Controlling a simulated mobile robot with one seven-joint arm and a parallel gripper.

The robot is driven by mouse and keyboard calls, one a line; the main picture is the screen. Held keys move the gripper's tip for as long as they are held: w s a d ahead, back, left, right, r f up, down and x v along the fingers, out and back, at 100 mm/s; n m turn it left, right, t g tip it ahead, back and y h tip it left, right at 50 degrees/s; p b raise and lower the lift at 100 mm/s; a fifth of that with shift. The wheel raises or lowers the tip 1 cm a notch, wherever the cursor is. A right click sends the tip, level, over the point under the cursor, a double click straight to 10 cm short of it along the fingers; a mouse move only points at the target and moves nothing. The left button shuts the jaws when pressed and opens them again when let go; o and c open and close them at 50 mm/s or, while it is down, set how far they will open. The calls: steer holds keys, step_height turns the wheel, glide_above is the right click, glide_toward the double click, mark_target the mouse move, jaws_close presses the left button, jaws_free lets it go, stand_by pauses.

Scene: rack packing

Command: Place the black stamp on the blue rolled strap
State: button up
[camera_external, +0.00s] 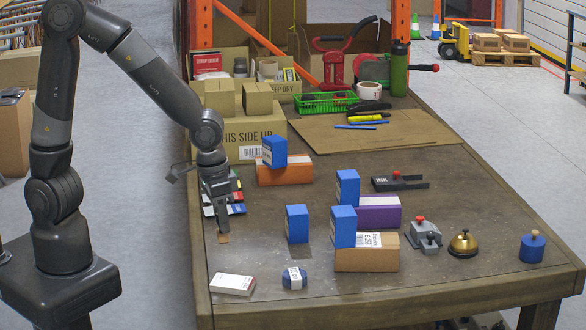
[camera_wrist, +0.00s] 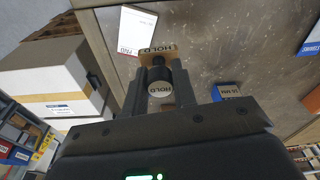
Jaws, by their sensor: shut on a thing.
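My gripper (camera_external: 221,228) is low over the left side of the table, fingers pointing down. The blue rolled strap (camera_external: 294,283), with a white label, lies near the table's front edge, right of and nearer than my gripper. I cannot clearly make out the strap in the wrist view.
A white card box (camera_external: 232,284) lies between my gripper and the front edge. A blue box (camera_external: 297,223) stands right of my gripper, with more blue boxes beyond. Coloured pads (camera_external: 236,198) lie just behind it. A brass bell (camera_external: 463,243) stands at right. Bare table surrounds the strap.

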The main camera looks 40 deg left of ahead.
steer(key=s+d+r+n, duration=0.2)
steer(key=d, duration=0.6)
steer(key=s+d+r+n, duration=0.1)
steer(key=d+r+n, duration=0.1)
steer(key=d, duration=0.5)
glide_toward(297, 272)
steer(key=shift+w+d, duration=0.15)
steer(key=shift+d, duration=0.15)
steer(key=shift+f, duration=2)
steer(key=shift+f, duration=0.15)
steer(key=o, duration=1)
